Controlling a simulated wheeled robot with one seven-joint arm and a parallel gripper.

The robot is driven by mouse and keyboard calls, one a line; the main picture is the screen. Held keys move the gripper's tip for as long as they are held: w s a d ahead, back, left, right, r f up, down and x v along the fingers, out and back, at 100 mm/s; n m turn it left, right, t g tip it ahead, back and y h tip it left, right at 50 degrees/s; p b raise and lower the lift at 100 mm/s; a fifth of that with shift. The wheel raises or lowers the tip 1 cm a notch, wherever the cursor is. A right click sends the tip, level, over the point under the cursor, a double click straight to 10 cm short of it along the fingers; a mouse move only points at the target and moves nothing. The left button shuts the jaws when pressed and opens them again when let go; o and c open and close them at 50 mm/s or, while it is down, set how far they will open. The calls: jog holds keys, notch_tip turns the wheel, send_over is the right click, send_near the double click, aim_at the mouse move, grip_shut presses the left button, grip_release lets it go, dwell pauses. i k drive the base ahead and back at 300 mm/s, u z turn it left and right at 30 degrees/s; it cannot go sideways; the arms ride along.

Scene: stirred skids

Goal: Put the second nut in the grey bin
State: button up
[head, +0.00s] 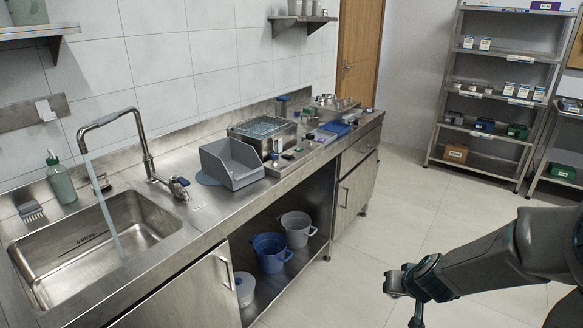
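A grey open-fronted bin (238,172) stands on the steel counter, to the right of the sink and near the front edge. I cannot make out any nut for certain; several small items lie on the counter to the right of the bin, too small to tell apart. My gripper (404,302) hangs low at the right, over the floor and well away from the counter. Its tip runs close to the bottom edge of the picture, and whether its fingers are apart or closed is unclear.
The steel sink (80,245) has a running tap (145,140). A wire basket (262,128) stands behind the bin, and a blue tray (335,128) lies farther right. Buckets (270,253) sit on the lower shelf. Shelving (480,145) stands at the back right. The floor between is clear.

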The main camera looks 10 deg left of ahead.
aim_at(243, 173)
jog(key=z, duration=0.6)
jog(key=i, duration=1.5)
jog(key=u, duration=2.35)
